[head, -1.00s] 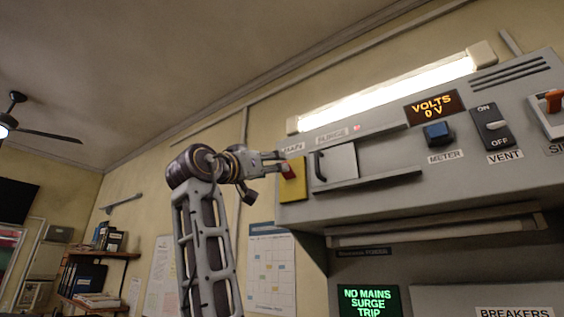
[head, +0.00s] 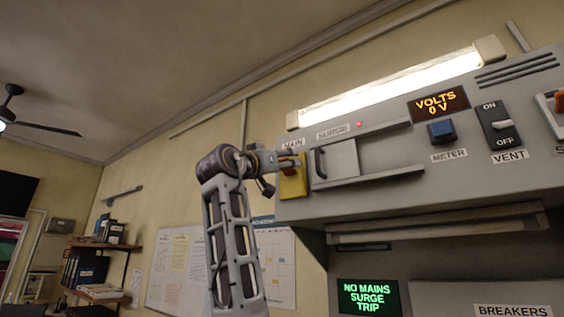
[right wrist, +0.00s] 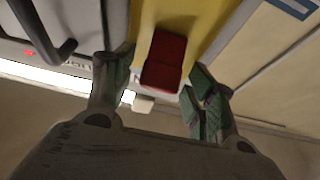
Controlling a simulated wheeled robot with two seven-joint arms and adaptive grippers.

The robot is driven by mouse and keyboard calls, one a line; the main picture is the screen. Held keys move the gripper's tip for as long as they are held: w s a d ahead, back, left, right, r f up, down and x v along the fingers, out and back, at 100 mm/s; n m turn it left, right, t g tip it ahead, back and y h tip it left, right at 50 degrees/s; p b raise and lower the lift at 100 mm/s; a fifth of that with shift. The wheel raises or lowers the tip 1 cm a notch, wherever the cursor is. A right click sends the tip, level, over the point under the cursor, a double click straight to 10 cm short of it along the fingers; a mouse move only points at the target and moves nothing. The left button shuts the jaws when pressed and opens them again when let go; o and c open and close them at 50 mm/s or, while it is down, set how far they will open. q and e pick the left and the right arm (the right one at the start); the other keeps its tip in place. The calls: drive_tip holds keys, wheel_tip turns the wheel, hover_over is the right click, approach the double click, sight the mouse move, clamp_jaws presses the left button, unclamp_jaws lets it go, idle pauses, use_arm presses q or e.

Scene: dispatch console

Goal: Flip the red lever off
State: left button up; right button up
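The red lever (right wrist: 164,62) sits on a yellow plate (head: 294,183) under the MAIN label at the left end of the console. In the right wrist view the lever lies between the green-padded fingers of my right gripper (right wrist: 160,85), which are apart with gaps on both sides. In the head view my right gripper (head: 284,163) is at the plate and partly covers the lever. Which way the lever is set is hard to tell. My left gripper is not in view.
A black handle (head: 319,163) on the SURGE panel is close to the right of the plate. Farther right are a blue METER button (head: 441,131) and a VENT switch (head: 500,124). A green screen (head: 368,298) reads NO MAINS SURGE TRIP.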

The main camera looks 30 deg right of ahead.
drive_tip(key=c, duration=0.9)
